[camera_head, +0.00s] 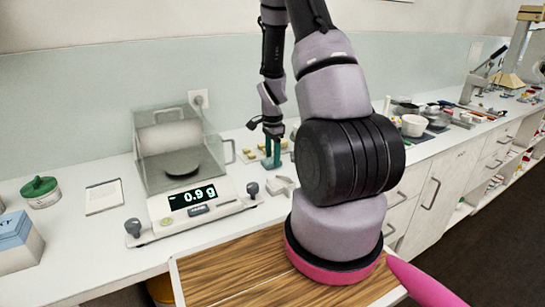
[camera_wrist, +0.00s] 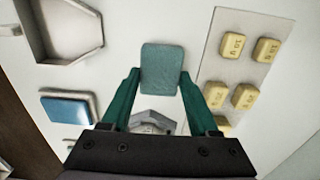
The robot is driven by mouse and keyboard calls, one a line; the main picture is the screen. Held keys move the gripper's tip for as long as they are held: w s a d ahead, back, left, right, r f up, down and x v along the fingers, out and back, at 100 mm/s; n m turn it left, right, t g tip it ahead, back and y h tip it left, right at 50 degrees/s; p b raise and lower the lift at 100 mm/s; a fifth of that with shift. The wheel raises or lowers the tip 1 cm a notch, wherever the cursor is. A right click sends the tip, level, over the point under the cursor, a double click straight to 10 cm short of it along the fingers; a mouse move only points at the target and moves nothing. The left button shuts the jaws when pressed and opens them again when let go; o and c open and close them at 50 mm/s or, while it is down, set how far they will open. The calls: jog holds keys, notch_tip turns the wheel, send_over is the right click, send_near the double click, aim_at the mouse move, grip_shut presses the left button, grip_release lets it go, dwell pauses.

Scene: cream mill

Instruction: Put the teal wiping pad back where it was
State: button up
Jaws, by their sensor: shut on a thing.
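The teal wiping pad (camera_wrist: 161,72) is a flat rounded block between the two green fingers of my gripper (camera_wrist: 160,78). The gripper is shut on it, with a fingertip at each side. In the head view my gripper (camera_head: 272,155) is over the white counter, to the right of the balance.
The balance (camera_head: 196,207) reads 0.9 g. Yellow weights (camera_wrist: 243,96) stand on a grey plate (camera_wrist: 226,50) right of the pad. A blue block in a small holder (camera_wrist: 68,107) and an angular tray (camera_wrist: 70,30) lie left. A grey object (camera_wrist: 153,118) shows between the fingers.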

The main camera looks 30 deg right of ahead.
jog(key=o, duration=1.3)
jog(key=shift+f, duration=0.15)
notch_tip(320, 180, up, 12)
notch_tip(320, 180, up, 17)
jog(key=n+t+y, duration=0.1)
jog(key=n+t, duration=0.2)
jog(key=n, duration=0.3)
send_over(272, 159)
jog(key=s+a, duration=0.6)
jog(key=a, duration=0.1)
jog(key=shift+s+a+r+n+t+y, duration=0.15)
jog(key=shift+s+a+r+n+t, duration=0.55)
jog(key=shift+s+a+r+n, duration=1.2)
jog(key=shift+s+a+r+n+t+y, duration=0.3)
jog(key=shift+s+r+n+t, duration=0.4)
jog(key=shift+s+r, duration=1.35)
jog(key=shift+s+a+r+n+t+y, duration=0.1)
jog(key=shift+s+a+r+n+t, duration=0.8)
jog(key=shift+s, duration=2.05)
jog(key=shift+a+r, duration=0.1)
jog(key=shift+a, duration=0.15)
